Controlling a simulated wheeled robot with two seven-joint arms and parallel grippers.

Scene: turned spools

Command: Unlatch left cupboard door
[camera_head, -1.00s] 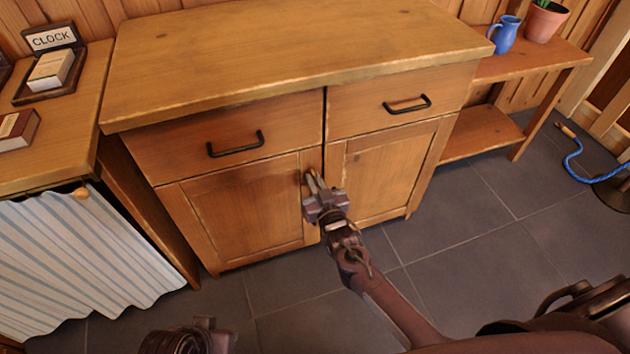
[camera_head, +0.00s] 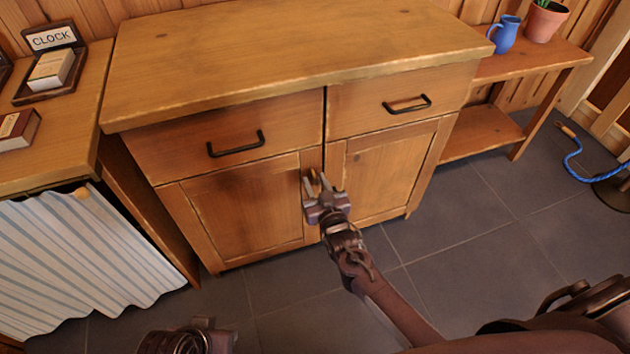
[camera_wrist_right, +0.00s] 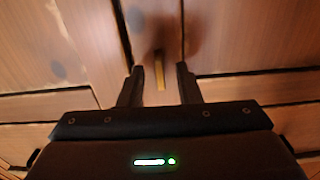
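The left cupboard door (camera_head: 240,212) is a framed wooden panel below the left drawer, and it looks closed. A small brass latch (camera_head: 313,176) sits near its upper right corner, at the post between the two doors. In the right wrist view the latch (camera_wrist_right: 159,72) is a narrow brass bar standing upright in the picture. My right gripper (camera_head: 317,184) is at the latch, its fingers apart on either side of it. The wrist view shows gaps between the bar and both fingers (camera_wrist_right: 159,82). My left gripper (camera_head: 205,338) shows only partly at the bottom edge; its fingers are unclear.
The right door (camera_head: 385,175) stands closed beside the post. Two drawers with black handles (camera_head: 236,145) sit above. A striped curtain (camera_head: 80,260) hangs at left, and a low shelf (camera_head: 490,135) stands at right. The tiled floor in front is mostly clear.

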